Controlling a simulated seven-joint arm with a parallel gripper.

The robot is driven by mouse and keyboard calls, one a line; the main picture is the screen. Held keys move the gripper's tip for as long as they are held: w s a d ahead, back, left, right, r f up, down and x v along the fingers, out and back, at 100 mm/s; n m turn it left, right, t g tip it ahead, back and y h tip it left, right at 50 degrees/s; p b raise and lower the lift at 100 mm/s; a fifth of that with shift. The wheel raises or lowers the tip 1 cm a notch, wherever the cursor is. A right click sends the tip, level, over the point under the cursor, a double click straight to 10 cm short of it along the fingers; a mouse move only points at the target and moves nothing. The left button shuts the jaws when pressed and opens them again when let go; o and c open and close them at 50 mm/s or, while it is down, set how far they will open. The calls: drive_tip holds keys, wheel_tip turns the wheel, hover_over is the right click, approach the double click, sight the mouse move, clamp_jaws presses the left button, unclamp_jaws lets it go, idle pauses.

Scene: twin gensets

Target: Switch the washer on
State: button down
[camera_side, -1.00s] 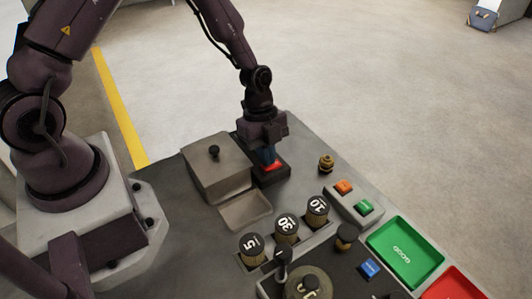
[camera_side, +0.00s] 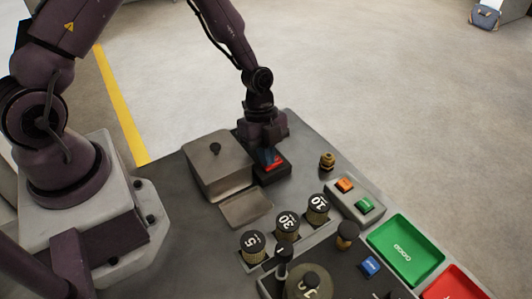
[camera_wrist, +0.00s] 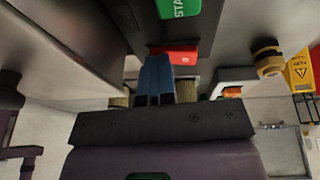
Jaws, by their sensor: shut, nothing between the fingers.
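The washer appears to be the grey box with a black knob (camera_side: 217,165) and a sloping tray at its front. Beside it on the right is a dark switch block (camera_side: 279,176) with a red rocker part (camera_side: 275,165). The wrist view shows this red part (camera_wrist: 183,52) and a green part (camera_wrist: 178,8) lettered "STA", cut off by the frame edge. My gripper (camera_side: 268,156) is shut and empty, its blue fingertips (camera_wrist: 155,66) pointing down at the red part. They overlap it in view; I cannot tell whether they touch. My gripper hides part of the block.
A brass fitting (camera_side: 327,162) stands right of the block. A panel with orange (camera_side: 345,185) and green (camera_side: 364,206) buttons lies nearer the front. Three numbered weights (camera_side: 286,227), a green tray (camera_side: 407,250) and a red tray (camera_side: 455,285) are further forward.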

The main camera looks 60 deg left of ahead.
drive_tip(key=shift+w+f, duration=0.15)
drive_tip(key=shift+w, duration=0.25)
drive_tip(key=shift+r, duration=0.3)
drive_tip(key=s+a+r+n+y, duration=0.25)
drive_tip(key=s+r+n, duration=0.35)
drive_tip(key=r, duration=0.4)
drive_tip(key=s+a+r+n+y, duration=0.1)
drive_tip(key=s+a+r+n, duration=0.3)
drive_tip(key=r+n, duration=0.45)
drive_tip(key=s+d+r+n+t, duration=0.1)
drive_tip(key=s+r+t, duration=0.2)
drive_tip(key=r, duration=0.3)
drive_tip(key=s+d+r+n+t, duration=0.1)
drive_tip(key=s+r+n+t, duration=0.1)
drive_tip(key=r, duration=0.4)
drive_tip(key=shift+s+d+t, duration=0.3)
drive_tip(key=shift+s+t, duration=0.4)
drive_tip(key=shift+n, duration=0.25)
